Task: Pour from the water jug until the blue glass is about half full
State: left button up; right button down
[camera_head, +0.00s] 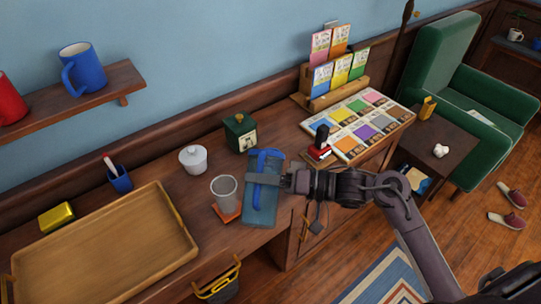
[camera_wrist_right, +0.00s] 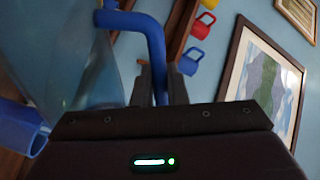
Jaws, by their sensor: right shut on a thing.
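The water jug (camera_head: 261,207) is translucent blue with a solid blue handle, near the desk's front edge. It also shows large at the left of the right wrist view (camera_wrist_right: 75,65). My right gripper (camera_head: 284,181) is shut on its handle, which shows between the fingers in the right wrist view. I cannot tell whether the jug touches the desk. Just left of the jug, a glass (camera_head: 224,189) stands upright on an orange coaster (camera_head: 228,214). It looks grey and clear rather than blue, and its fill level is unclear. My left gripper is not in view.
A wooden tray (camera_head: 187,238) fills the desk's left part. A white lidded pot (camera_head: 193,159), a dark green box (camera_head: 240,133) and a blue pen cup (camera_head: 119,180) stand behind. A red-and-black stamp (camera_head: 320,145) and colour cards (camera_head: 365,118) lie to the right.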

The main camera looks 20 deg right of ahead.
jog(key=shift+w+r, duration=0.15)
jog(key=shift+r, duration=0.2)
dwell(1.5)
